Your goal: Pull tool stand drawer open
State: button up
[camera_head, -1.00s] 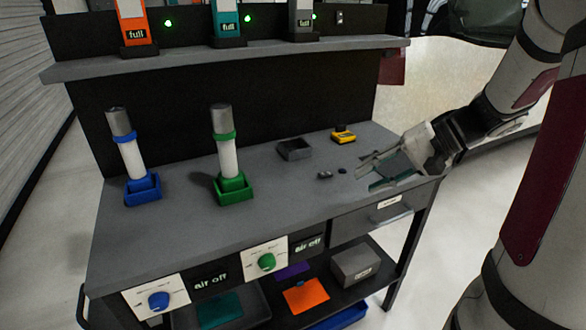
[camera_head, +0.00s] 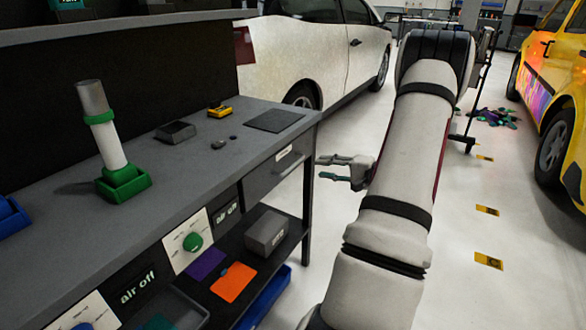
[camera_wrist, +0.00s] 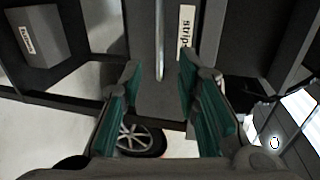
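The tool stand (camera_head: 190,165) is a dark grey workbench on the left of the head view. Its drawer (camera_head: 262,182) sits under the right end of the top and looks shut, with a white label (camera_head: 284,153) on its front. In the wrist view the drawer front (camera_wrist: 172,95) shows with a label (camera_wrist: 187,27) and a thin pale handle bar (camera_wrist: 159,40). My gripper (camera_head: 320,168) is to the right of the drawer, apart from it. Its teal-padded fingers are spread and empty, and in the wrist view the handle lines up between the fingertips (camera_wrist: 159,62).
On the top stand a green-based cylinder (camera_head: 107,140), a small grey tray (camera_head: 176,132) and a yellow item (camera_head: 220,111). The lower shelf holds a grey box (camera_head: 266,233) and an orange sheet (camera_head: 233,282). Floor to the right is open; a white car (camera_head: 330,50) stands behind.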

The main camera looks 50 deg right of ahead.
aim_at(296, 164)
jog(key=b+x, duration=0.1)
jog(key=x, duration=1)
jog(key=shift+w+a, duration=0.1)
jog(key=shift+w, duration=0.05)
grip_shut()
